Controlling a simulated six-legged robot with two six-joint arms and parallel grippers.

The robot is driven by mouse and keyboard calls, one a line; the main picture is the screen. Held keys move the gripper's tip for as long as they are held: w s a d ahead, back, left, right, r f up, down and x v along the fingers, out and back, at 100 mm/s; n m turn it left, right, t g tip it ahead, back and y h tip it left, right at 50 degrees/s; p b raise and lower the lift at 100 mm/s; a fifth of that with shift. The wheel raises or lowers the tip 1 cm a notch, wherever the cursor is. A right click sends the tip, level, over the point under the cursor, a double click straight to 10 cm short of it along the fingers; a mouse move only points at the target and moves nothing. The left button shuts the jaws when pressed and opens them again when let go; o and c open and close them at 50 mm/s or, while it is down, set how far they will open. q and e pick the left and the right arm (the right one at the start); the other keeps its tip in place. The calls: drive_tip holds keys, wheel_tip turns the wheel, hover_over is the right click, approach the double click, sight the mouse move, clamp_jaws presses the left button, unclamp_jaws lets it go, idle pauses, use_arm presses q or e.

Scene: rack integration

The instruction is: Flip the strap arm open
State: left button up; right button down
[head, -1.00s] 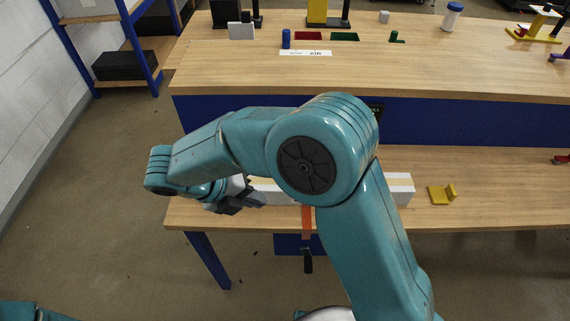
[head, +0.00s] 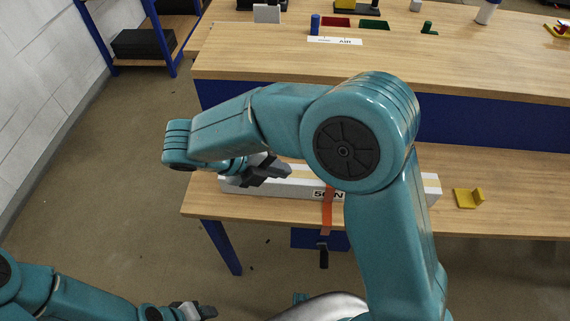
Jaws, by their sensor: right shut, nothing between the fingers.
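An orange strap (head: 326,212) crosses the front of a long white block (head: 290,189) on the lower bench and hangs over its front edge. A black handle-like piece (head: 323,256) hangs below it, in front of a blue panel; I cannot tell for sure whether it is the strap arm. My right gripper (head: 286,172) is shut and empty, over the left part of the block and left of the strap. I cannot tell whether it touches the block. My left gripper (head: 208,311) is low at the bottom edge, away from the bench; its fingers are partly cut off.
A yellow bracket (head: 468,198) lies right of the block on the lower bench (head: 510,215). The upper bench (head: 260,65) behind carries a blue cylinder (head: 315,24), a white label strip (head: 335,41) and coloured trays. A blue-framed shelf stands back left. My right arm hides part of the block.

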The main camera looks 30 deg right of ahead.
drive_tip(key=x, duration=0.3)
drive_tip(key=r+x, duration=0.1)
drive_tip(key=x, duration=0.2)
drive_tip(key=d+b+x, duration=0.1)
drive_tip(key=x, duration=0.2)
drive_tip(key=shift+d, duration=0.2)
drive_tip(key=shift+s+d, duration=0.1)
drive_tip(key=shift+d, duration=0.45)
drive_tip(key=shift+r, duration=0.1)
